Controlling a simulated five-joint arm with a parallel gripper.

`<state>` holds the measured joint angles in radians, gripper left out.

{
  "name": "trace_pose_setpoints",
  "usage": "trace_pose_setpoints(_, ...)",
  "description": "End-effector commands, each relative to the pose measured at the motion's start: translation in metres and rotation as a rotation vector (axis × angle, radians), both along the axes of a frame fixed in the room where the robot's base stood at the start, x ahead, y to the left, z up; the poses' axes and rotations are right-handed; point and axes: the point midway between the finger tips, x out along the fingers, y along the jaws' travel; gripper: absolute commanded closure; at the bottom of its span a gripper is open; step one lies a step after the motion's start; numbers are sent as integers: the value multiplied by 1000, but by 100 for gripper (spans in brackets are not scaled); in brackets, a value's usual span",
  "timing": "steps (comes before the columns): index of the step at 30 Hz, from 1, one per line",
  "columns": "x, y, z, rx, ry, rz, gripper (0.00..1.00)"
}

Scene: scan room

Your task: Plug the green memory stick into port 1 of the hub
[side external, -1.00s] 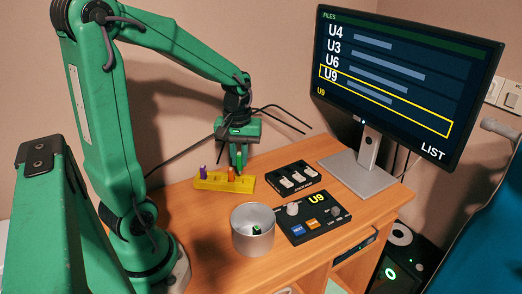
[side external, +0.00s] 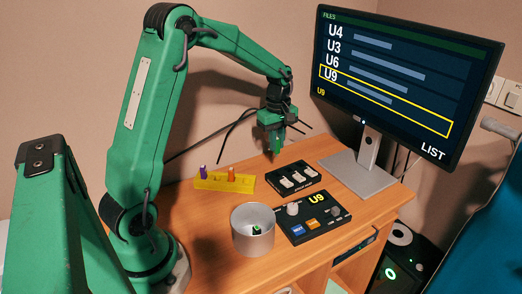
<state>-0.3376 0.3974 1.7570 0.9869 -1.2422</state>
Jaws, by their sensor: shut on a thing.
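My gripper (side external: 275,149) hangs above the desk, just behind and left of the black box with white parts on its top (side external: 292,178), which looks like the hub. It is shut on what looks like the green memory stick, a small green piece pointing down that is hard to separate from my green fingers. The held piece is apart from the box. The box's port numbers are too small to read. A yellow holder (side external: 215,184) to the left carries a purple stick (side external: 203,171) and an orange stick (side external: 231,174).
A metal cup (side external: 252,241) with a small green and black item (side external: 257,229) inside stands in front. A control panel (side external: 313,225) showing "U9" is to its right. The monitor (side external: 405,80) and its stand (side external: 368,174) rise at the back right. Dark cables run behind my gripper.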

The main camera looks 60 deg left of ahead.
Motion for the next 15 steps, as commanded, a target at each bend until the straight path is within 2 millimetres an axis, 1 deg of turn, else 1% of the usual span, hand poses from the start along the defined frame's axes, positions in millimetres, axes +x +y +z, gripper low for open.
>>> trace_pose_setpoints(15,2,0,-6,0,1,11,100)
